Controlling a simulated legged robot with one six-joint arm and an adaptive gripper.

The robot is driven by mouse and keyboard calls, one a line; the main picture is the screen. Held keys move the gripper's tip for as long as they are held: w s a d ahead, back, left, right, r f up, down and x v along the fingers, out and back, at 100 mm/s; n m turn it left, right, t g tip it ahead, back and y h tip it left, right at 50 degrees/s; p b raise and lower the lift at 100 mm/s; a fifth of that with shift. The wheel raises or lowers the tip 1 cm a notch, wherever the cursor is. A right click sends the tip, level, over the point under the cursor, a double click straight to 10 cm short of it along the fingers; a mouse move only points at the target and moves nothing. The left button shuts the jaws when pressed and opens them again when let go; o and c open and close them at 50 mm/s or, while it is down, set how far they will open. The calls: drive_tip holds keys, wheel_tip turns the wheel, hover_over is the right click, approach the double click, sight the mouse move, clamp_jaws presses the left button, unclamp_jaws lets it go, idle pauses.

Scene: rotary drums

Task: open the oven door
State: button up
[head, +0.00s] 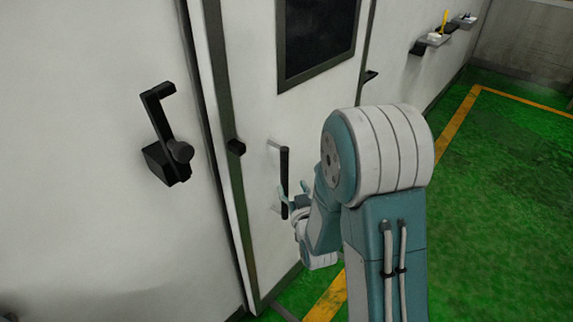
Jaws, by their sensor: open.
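The oven door (255,90) is a white upright panel with a dark window (316,38) high up. It stands in its frame; I cannot tell whether it is slightly ajar. Its handle (284,170) is a black vertical bar on pale brackets, below the window. My gripper (294,190) is open, with its teal fingers at the lower part of the handle. One finger seems to overlap the bar; whether it touches is unclear. My arm hides part of the door to the right of the handle.
A black lever latch (165,135) sticks out of the white wall left of the door. Small shelves (433,40) jut from the wall farther right. Green floor (500,170) with yellow lines is clear at right.

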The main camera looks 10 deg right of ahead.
sight(287, 167)
drive_tip(key=w, duration=0.8)
drive_tip(key=shift+w+d, duration=0.3)
drive_tip(key=shift+w, duration=0.05)
drive_tip(key=shift+w+a, duration=0.15)
drive_tip(key=shift+w, duration=0.25)
drive_tip(key=shift+a, duration=0.25)
drive_tip(key=shift+d, duration=0.2)
clamp_jaws()
